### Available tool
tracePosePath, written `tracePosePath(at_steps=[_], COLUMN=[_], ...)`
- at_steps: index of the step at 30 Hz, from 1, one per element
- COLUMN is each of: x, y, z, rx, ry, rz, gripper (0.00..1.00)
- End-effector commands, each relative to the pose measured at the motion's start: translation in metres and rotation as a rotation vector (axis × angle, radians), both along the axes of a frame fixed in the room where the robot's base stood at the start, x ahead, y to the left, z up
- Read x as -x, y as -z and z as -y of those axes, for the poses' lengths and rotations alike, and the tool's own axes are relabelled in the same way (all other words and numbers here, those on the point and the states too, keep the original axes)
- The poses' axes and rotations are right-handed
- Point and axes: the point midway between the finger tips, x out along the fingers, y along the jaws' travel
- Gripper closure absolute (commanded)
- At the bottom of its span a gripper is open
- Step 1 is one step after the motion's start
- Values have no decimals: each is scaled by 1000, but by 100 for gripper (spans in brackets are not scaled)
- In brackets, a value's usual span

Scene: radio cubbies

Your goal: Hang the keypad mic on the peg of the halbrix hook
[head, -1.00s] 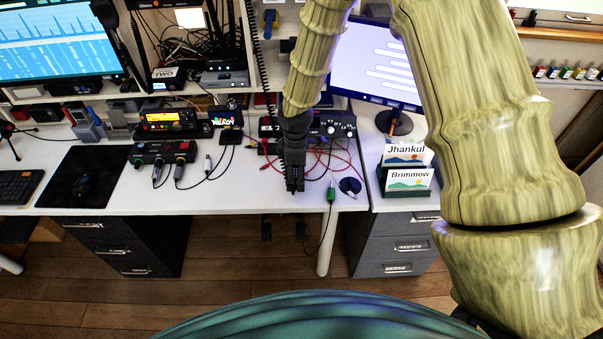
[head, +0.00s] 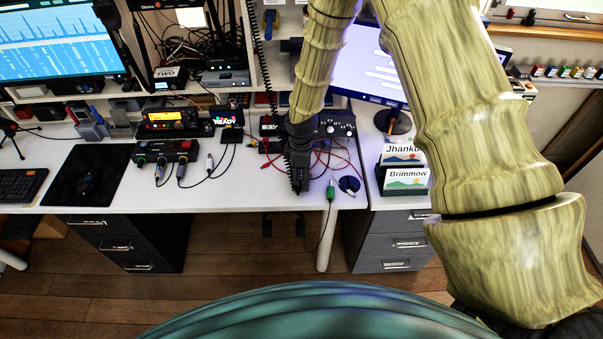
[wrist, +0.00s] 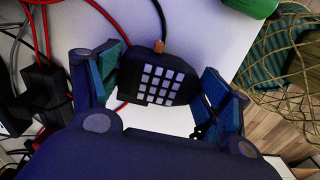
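The keypad mic (wrist: 162,80) is a dark block with a grid of white keys and an orange cord end, seen in the wrist view. It fills the gap between the two fingers of my gripper (wrist: 160,82), with a finger close against each side. In the head view my gripper (head: 299,187) points down over the front of the white desk, and the mic is hidden there. A black coiled cord (head: 270,70) hangs from above and runs down beside the gripper. I cannot make out the halbrix hook or its peg in either view.
Two name cards, Jhankul (head: 401,152) and Brimmow (head: 407,179), stand right of the gripper. A black radio box (head: 335,124) and red cables (head: 345,158) lie behind it. A green plug (head: 331,192) is close on the right. Clear desk (head: 235,195) lies to the left.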

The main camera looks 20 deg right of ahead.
Motion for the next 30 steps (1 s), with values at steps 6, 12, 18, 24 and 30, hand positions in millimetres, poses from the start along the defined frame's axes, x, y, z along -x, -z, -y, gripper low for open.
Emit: tracePosePath(at_steps=[6, 12, 18, 24, 30], x=[0, 0, 0, -1, 2], y=[0, 0, 6, -18, -39], z=[0, 0, 0, 0, 5], rx=[0, 0, 0, 0, -1], ry=[0, 0, 0, 1, 2], rz=[0, 0, 0, 2, 3], gripper=[3, 3, 3, 3, 3])
